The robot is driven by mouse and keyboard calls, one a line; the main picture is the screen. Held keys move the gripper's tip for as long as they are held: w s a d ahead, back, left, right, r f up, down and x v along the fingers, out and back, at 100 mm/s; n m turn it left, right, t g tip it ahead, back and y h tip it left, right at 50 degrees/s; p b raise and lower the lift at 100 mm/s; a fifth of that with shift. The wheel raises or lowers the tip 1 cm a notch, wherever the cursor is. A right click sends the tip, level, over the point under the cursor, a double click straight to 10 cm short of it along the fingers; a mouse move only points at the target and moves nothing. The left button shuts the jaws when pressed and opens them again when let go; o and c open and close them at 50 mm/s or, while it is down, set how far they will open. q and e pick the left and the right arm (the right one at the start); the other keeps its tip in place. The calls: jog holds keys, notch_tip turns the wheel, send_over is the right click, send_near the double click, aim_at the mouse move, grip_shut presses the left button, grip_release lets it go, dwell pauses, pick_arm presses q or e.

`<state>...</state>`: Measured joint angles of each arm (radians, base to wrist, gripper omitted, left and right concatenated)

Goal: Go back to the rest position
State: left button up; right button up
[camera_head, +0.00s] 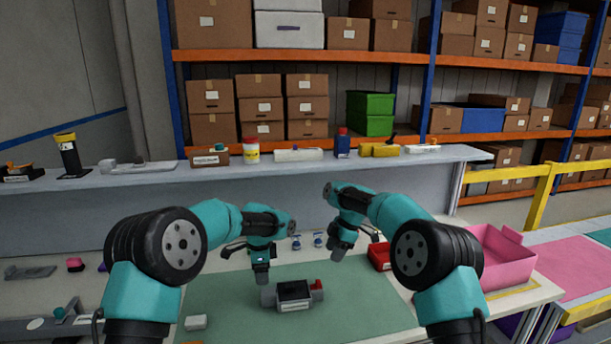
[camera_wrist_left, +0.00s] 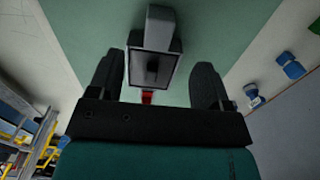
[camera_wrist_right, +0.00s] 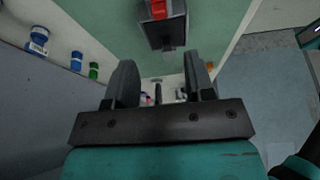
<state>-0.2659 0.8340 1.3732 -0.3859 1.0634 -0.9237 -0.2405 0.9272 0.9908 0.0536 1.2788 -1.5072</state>
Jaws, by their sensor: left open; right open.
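The dashboard module (camera_head: 294,296), a dark box with a grey end piece and a red part on its right, lies on the green mat (camera_head: 225,305). My left gripper (camera_head: 261,276) is open and empty, above and slightly left of the module. In the left wrist view the module (camera_wrist_left: 152,66) shows ahead of the parted fingers (camera_wrist_left: 158,82). My right gripper (camera_head: 339,251) is open and empty, above and behind the module's right side. In the right wrist view the module (camera_wrist_right: 166,32) lies beyond its parted fingers (camera_wrist_right: 158,72).
Small blue-capped bottles (camera_head: 318,241) stand behind the mat. A red box (camera_head: 379,257) and a pink bin (camera_head: 500,262) are at the right. A small white block (camera_head: 195,322) lies at the mat's left edge. A ledge (camera_head: 120,181) with bottles and boxes runs behind the table.

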pick_arm(q)
notch_tip(320, 180, up, 2)
jog(key=shift+r, duration=0.1)
dwell(0.4)
